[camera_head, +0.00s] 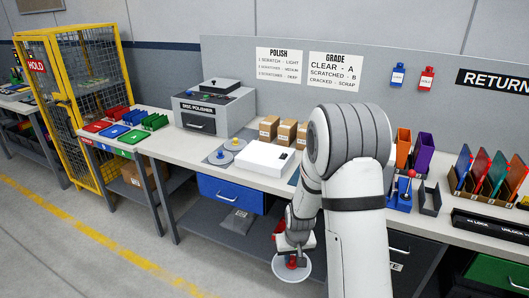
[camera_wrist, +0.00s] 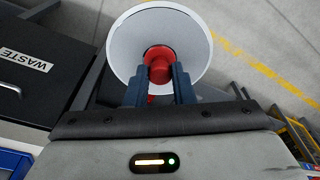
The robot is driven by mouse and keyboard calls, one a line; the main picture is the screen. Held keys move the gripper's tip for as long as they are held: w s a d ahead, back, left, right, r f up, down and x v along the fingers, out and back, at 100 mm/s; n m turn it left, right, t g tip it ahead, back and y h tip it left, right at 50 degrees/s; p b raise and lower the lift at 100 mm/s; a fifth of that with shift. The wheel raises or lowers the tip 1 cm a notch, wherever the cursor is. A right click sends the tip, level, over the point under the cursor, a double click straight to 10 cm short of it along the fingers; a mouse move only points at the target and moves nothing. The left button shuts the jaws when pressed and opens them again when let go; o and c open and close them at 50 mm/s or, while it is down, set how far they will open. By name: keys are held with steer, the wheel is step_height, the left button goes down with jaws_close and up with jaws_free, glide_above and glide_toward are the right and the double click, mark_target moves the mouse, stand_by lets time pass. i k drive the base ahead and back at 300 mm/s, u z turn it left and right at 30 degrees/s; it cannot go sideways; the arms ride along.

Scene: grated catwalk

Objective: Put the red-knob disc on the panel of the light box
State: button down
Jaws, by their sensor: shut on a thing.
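The red-knob disc is a pale round disc (camera_wrist: 190,38) with a red knob (camera_wrist: 159,66) at its middle. My gripper (camera_wrist: 160,80) is shut on the red knob in the wrist view. In the head view the disc (camera_head: 292,274) hangs low, below bench-top height in front of the bench, with my gripper (camera_head: 291,257) just above it. The light box (camera_head: 262,158) is a low white box on the bench, left of my arm. Its top panel is bare apart from a small dark patch near its right end.
The disc polisher (camera_head: 214,106) is farther left. An open blue drawer (camera_head: 231,194) juts out below. Coloured holders stand right of my arm.

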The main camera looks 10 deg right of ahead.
mark_target(262, 152)
steer(key=i, duration=0.95)
